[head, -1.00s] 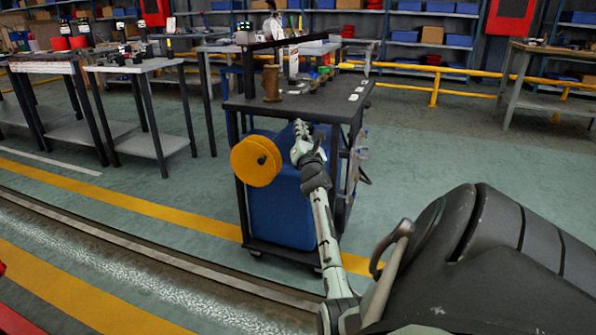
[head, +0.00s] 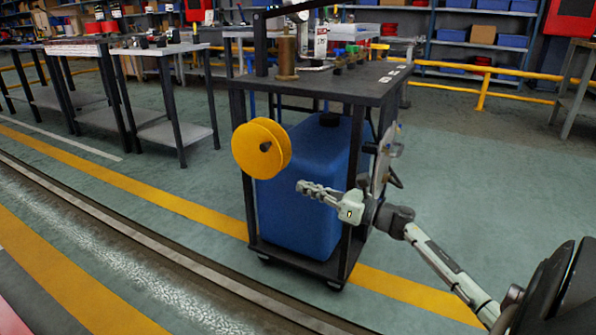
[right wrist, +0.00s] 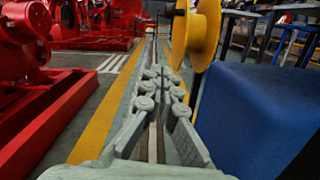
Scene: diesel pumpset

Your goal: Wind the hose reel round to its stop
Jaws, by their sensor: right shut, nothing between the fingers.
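The yellow hose reel (head: 255,149) is fixed at the front left of the dark cart, with a dark hub at its middle. In the right wrist view the reel (right wrist: 203,32) shows edge-on, ahead and a little right of the fingers. My right gripper (head: 302,187) is shut and empty, in front of the blue tank and to the lower right of the reel, apart from it. In the right wrist view its fingers (right wrist: 158,75) lie together, pointing forward. No hose or stop can be made out. My left gripper does not show.
The cart has a dark top (head: 330,86) with a brass cylinder (head: 287,58) on it. A blue tank (head: 318,200) stands inside its frame, close to my gripper. Red machines (right wrist: 30,60) show left in the wrist view. The floor left of the cart is clear.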

